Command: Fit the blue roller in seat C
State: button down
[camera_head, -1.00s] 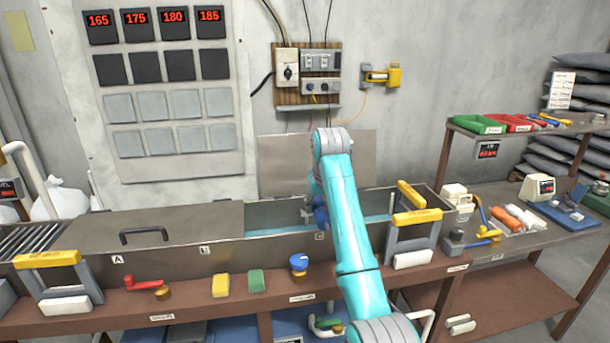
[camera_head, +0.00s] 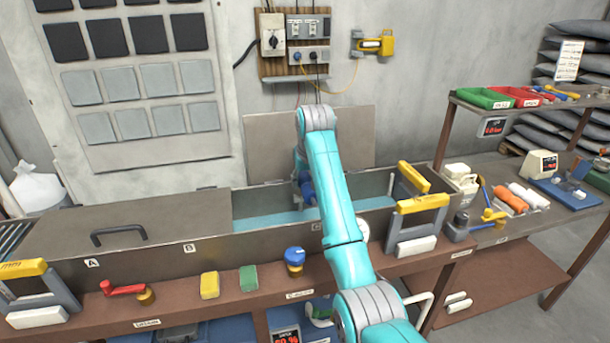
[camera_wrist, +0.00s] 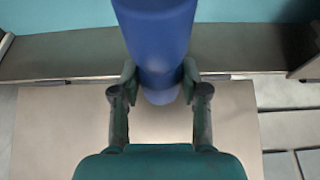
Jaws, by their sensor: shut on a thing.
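The blue roller (camera_wrist: 158,40) is a smooth dark blue cylinder in the wrist view. The two fingers of my gripper (camera_wrist: 159,80) are shut on its sides near one end; its other end runs out of the picture. In the head view my arm reaches over the open part of the long grey trough (camera_head: 270,240), which has a teal bottom. A dark blue shape shows beside my arm there; I cannot tell how much of it is roller. Small labels A and B stand on the trough's front wall; the label further right is partly hidden by my arm. Seat C itself is not clearly visible.
A grey lid (camera_head: 130,225) with a dark handle covers the trough's left part. Yellow-handled frames (camera_head: 418,220) stand at its right end. A blue-capped knob (camera_head: 294,260), a green block (camera_head: 248,278) and a yellow block (camera_head: 209,285) sit on the front ledge.

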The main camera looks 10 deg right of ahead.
notch_tip(320, 180, down, 9)
dwell(1.3)
jog(key=shift+f, duration=0.1)
dwell(0.8)
jog(key=c, duration=0.5)
grip_release()
jog(key=v, duration=1.1)
jog(key=shift+s, duration=0.1)
jog(key=shift+s+r, duration=0.15)
jog(key=shift+r, duration=0.3)
jog(key=shift+s, duration=0.1)
